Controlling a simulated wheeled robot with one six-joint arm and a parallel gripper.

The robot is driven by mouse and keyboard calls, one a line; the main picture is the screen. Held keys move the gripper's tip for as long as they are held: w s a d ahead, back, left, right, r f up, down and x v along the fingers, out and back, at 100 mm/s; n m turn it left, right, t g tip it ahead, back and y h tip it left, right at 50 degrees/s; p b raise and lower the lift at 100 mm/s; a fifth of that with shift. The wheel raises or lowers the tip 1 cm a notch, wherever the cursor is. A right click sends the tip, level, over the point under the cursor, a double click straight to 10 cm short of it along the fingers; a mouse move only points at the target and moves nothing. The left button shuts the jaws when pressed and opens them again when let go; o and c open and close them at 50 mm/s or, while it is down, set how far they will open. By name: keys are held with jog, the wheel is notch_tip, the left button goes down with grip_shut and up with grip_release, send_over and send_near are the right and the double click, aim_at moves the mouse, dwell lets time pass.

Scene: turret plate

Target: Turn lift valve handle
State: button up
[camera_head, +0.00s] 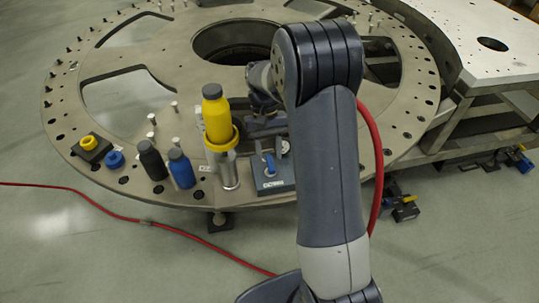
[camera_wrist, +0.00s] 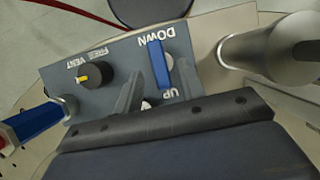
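The lift valve handle is a blue bar (camera_wrist: 159,64) on a grey panel (camera_wrist: 120,57), between the printed words DOWN and UP; in the wrist view it points toward DOWN. In the head view the blue handle (camera_head: 270,164) shows on the panel near the plate's front edge. My gripper (camera_wrist: 155,88) is in the wrist view with its two grey fingers apart, over the panel near the handle's UP end. The handle appears between the fingers; contact cannot be told. In the head view my arm partly hides the gripper (camera_head: 268,125).
A black FREE/VENT knob (camera_wrist: 92,75) is beside the handle. A metal cylinder (camera_wrist: 268,52) rises close on the other side. A yellow bottle (camera_head: 216,115), black bottle (camera_head: 151,160) and blue bottle (camera_head: 181,168) stand on the turret plate (camera_head: 180,65). A red hose (camera_head: 180,232) crosses the floor.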

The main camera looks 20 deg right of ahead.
jog(key=v, duration=0.9)
jog(key=shift+r+b, duration=0.2)
jog(key=shift+b, duration=0.2)
jog(key=shift+f, duration=0.1)
jog(key=p+x, duration=0.1)
jog(key=x, duration=0.9)
jog(key=shift+s+f, duration=0.15)
jog(key=shift+f, duration=0.2)
